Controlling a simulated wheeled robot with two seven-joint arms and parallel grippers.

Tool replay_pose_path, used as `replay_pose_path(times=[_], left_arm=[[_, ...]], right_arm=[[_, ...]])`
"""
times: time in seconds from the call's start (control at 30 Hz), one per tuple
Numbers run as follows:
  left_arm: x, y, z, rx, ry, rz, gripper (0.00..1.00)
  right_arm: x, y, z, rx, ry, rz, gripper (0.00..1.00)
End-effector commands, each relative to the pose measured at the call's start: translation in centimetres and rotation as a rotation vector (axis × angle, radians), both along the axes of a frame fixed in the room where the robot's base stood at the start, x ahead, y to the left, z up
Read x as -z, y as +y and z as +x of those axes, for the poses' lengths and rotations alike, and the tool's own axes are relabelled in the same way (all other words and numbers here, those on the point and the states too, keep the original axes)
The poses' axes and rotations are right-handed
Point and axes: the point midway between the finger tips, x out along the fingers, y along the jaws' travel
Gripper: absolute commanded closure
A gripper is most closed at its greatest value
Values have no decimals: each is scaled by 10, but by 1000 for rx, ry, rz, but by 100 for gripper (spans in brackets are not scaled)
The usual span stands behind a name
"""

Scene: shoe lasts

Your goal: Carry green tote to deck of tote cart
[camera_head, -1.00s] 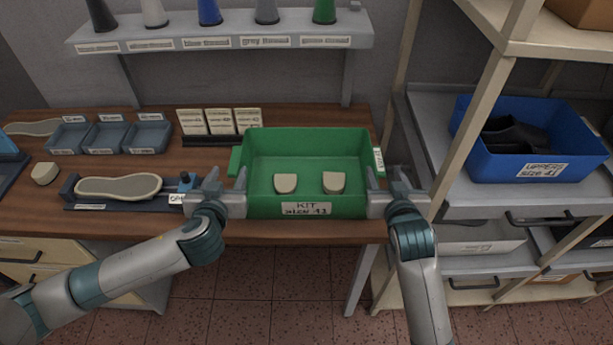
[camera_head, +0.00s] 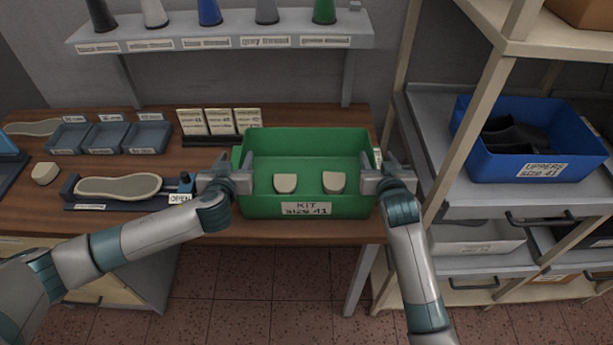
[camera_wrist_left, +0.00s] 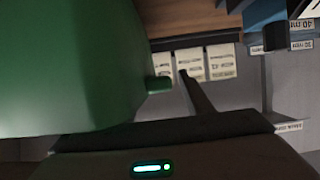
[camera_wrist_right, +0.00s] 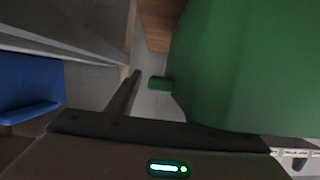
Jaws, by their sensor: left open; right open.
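The green tote (camera_head: 307,147), labelled KIT size 41, stands upright on the wooden bench near its front edge. Two beige heel pieces (camera_head: 334,182) lie inside it. My left gripper (camera_head: 228,172) is open at the tote's left end, by a small green side handle (camera_wrist_left: 160,83) seen in the left wrist view. My right gripper (camera_head: 382,172) is open at the right end, by the other handle (camera_wrist_right: 158,83) seen in the right wrist view. Neither gripper is closed on a handle. No tote cart can be made out in these views.
A clamp fixture with a sole (camera_head: 118,187) lies on the bench left of the tote. Grey trays (camera_head: 108,138) and cards (camera_head: 220,121) stand behind. A shelf rack with a blue tote (camera_head: 535,160) is close on the right. A thread shelf (camera_head: 225,42) hangs above.

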Motion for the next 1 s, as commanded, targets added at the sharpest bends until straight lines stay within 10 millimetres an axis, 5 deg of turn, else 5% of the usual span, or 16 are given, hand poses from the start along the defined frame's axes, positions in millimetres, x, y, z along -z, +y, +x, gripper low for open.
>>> replay_pose_path(times=[0.03,0.23,0.67,1.0], left_arm=[[0,0,0,0,0,0,56],[0,0,0,0,0,0,100],[-5,0,0,-1,-2,1,100],[-26,0,0,-1,-2,1,100]], right_arm=[[0,0,0,0,0,0,56],[0,0,0,0,0,0,100],[-5,0,0,0,-2,-1,100],[-26,0,0,0,-2,-1,100]])
